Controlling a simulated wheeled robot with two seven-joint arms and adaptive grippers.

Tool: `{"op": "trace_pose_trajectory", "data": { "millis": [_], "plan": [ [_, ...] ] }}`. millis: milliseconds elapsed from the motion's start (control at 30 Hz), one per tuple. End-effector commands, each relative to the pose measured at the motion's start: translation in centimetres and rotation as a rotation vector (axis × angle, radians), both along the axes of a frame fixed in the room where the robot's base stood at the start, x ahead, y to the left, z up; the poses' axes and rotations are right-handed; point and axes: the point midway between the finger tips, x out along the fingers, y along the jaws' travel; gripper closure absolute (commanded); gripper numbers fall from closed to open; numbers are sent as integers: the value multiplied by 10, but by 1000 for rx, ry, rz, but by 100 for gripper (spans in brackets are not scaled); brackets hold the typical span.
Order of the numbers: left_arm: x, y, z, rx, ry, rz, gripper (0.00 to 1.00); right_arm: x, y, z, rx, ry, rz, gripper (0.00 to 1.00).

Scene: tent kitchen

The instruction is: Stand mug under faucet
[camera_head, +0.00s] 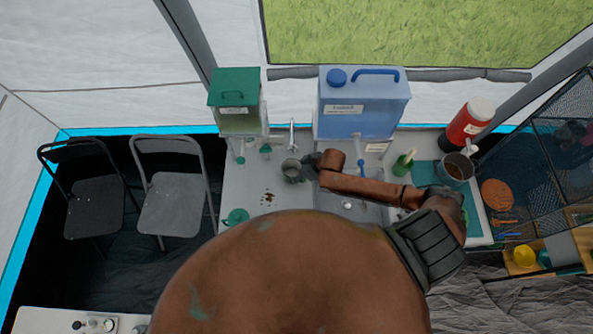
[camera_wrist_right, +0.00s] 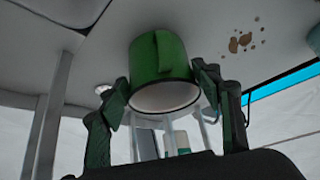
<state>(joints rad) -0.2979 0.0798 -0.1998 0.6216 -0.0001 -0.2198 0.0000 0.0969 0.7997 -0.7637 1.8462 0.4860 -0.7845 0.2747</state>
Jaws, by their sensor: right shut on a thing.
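The mug (camera_head: 291,172) is in my right gripper (camera_head: 308,168), above the counter left of the sink (camera_head: 348,206). In the right wrist view the mug is green (camera_wrist_right: 158,62) with a dark rim, between the two fingers (camera_wrist_right: 165,95). That view is inverted: the counter shows at the top and the mug's open end points down the picture, so it looks upright. The pale faucet (camera_head: 292,135) stands just behind the mug in the head view. I cannot tell whether the mug touches the counter or is directly below the spout. My left gripper is out of view.
A blue water container (camera_head: 361,108) and a green one (camera_head: 236,105) stand at the back. A teal cup (camera_head: 236,216) and brown spots (camera_head: 268,197) are on the counter at left. A pot (camera_head: 455,168) and red jug (camera_head: 470,125) stand at right.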

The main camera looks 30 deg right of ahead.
Motion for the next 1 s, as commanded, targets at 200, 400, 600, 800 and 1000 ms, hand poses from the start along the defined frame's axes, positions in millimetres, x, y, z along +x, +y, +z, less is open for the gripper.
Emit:
{"op": "trace_pose_trajectory", "data": {
  "millis": [200,400,600,800,1000],
  "plan": [
    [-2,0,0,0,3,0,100,0,0,-2,1,-2,1,69],
    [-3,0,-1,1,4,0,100,0,0,-6,0,-1,1,69],
    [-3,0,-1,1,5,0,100,0,0,-5,0,0,1,28],
    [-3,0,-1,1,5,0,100,0,0,-5,0,-1,1,24],
    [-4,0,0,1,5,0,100,0,0,0,0,-1,2,24]
  ]
}}
